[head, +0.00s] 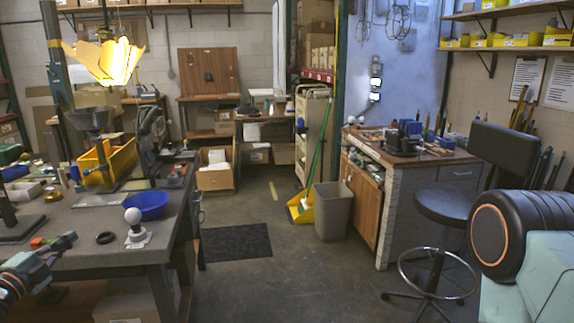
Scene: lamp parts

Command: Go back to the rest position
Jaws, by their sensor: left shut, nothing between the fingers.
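My left gripper (68,241) comes in at the lower left, over the near part of the grey workbench (80,221). Its fingers are shut and empty. A white bulb (133,216) stands upright on a small pale base on the bench, to the right of the gripper and apart from it. A blue bowl (146,205) sits just behind the bulb. A black ring (105,238) lies flat between the gripper and the bulb. A glowing yellow lampshade (106,62) is high above the back of the bench. My right gripper is not in view.
A yellow bin (117,160) and small parts crowd the bench's back. Grey floor (270,270) is open in the middle. A trash can (332,212), a wooden cabinet (363,205) and a black stool (445,207) stand to the right.

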